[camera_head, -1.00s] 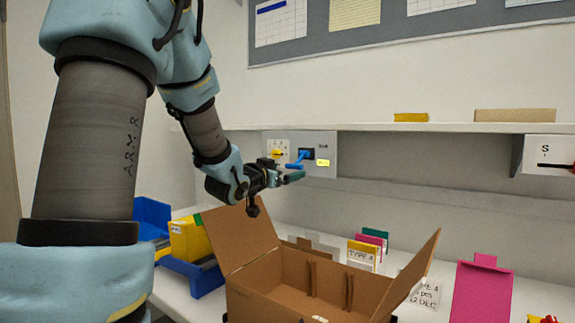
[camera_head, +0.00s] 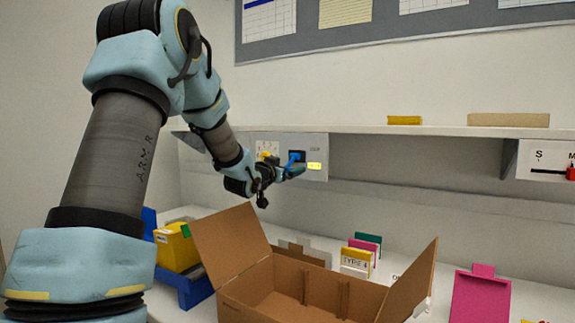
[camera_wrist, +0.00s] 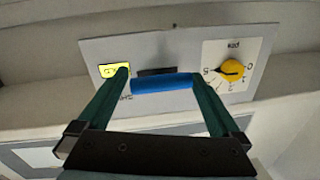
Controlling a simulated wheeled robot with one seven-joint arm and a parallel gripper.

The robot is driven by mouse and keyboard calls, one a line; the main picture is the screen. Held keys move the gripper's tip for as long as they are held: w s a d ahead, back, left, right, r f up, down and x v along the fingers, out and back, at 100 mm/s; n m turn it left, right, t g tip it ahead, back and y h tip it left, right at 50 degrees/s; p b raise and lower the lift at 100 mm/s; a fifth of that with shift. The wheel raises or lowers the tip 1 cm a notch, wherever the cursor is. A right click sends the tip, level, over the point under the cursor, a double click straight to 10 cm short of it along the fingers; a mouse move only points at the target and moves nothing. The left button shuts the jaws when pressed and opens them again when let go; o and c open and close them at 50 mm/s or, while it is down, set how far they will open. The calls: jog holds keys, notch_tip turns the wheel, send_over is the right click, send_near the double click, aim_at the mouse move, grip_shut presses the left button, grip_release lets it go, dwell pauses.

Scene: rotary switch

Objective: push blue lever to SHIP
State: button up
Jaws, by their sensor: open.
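The blue lever (camera_head: 294,158) stands out from a grey wall panel (camera_head: 319,142) just under the shelf. In the wrist view the lever's blue bar (camera_wrist: 162,84) lies crosswise between the two green fingers of my gripper (camera_wrist: 160,76). The fingers are apart, one near each end of the bar; I cannot tell whether they touch it. In the head view my gripper (camera_head: 289,172) is at the lever and partly covers it. The SHIP label (camera_wrist: 125,98) appears upside down beside the left finger in the wrist view. A dark slot (camera_wrist: 157,71) shows behind the bar.
A yellow rotary knob (camera_wrist: 231,69) sits on the same panel, close to one finger. A lit yellow display (camera_wrist: 114,70) is on the other side. The shelf (camera_head: 440,131) runs above; an open cardboard box (camera_head: 268,302) stands on the bench below.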

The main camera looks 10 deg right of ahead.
jog(key=shift+w+d, duration=0.2)
grip_shut()
dwell(0.8)
